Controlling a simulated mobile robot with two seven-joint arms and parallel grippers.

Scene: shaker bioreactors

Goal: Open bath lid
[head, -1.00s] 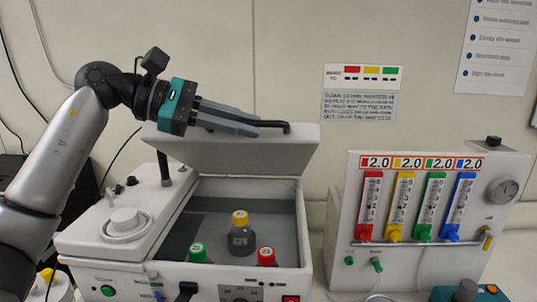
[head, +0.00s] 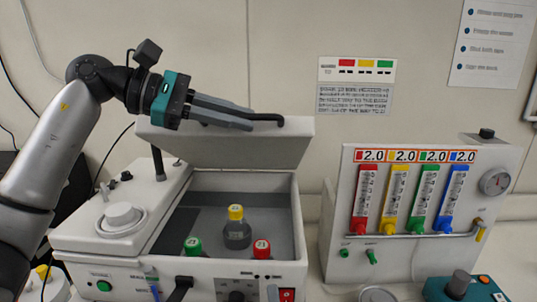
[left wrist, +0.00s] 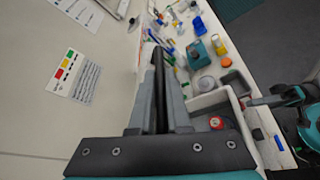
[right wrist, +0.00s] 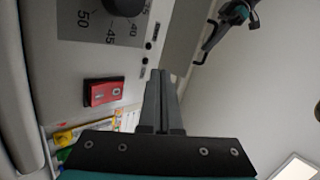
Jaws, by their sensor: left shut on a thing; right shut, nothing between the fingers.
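The bath (head: 75,235) is a white box with its lid (head: 230,145) raised and tilted back over the open basin. My left gripper (head: 248,119) is shut on the lid's black handle (head: 270,118) at the upper edge. In the left wrist view the dark handle (left wrist: 158,85) runs between the fingers. Bottles with yellow (head: 236,212), green (head: 192,245) and red (head: 261,248) caps stand in the basin.
A white flowmeter unit (head: 340,215) with red, yellow, green and blue tubes stands to the right of the bath. A teal device (head: 435,290) sits in front of it. A wall is close behind. A white knob (head: 122,215) is on the bath's left top.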

